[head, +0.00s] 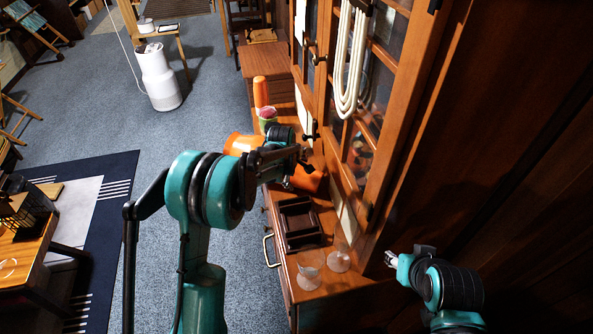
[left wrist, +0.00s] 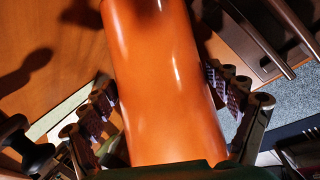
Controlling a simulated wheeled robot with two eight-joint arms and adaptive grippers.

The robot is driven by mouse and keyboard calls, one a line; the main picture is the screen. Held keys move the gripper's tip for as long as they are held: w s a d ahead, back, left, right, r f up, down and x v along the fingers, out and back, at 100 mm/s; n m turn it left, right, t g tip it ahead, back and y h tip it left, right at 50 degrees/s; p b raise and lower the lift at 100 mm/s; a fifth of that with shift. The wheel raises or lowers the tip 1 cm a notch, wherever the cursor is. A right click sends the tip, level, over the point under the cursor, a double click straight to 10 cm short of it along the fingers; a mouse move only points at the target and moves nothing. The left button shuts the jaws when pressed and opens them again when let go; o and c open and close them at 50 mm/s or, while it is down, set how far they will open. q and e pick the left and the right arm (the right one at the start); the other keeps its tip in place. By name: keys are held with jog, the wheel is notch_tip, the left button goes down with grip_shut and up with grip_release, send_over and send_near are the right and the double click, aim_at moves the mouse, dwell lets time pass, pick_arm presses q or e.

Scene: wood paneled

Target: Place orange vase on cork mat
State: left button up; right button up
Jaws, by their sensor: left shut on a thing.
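The orange vase (left wrist: 160,80) fills the middle of the left wrist view as a smooth cylinder, with finger pads on both sides of it. My left gripper (head: 303,158) is shut on it above the wooden cabinet top. In the head view, orange surfaces show left (head: 241,144) and right (head: 308,180) of the gripper; my wrist hides what lies between, so I cannot tell if both belong to the vase. I cannot make out the cork mat in either view. My right gripper (head: 391,259) is at lower right, away from the vase; its jaws are too small to read.
A tall orange object (head: 260,92) and a small cup (head: 267,115) stand farther back on the cabinet. Nearer are a dark tray (head: 299,222) and two clear glasses (head: 308,278) (head: 338,258). Glass-paned cabinet doors (head: 362,110) rise along the right side.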

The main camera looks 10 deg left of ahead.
pick_arm(q)
jog(key=o, duration=1.4)
jog(key=shift+f, duration=0.15)
jog(key=shift+o, duration=1.1)
jog(key=shift+s, duration=0.1)
jog(key=shift+r, duration=0.25)
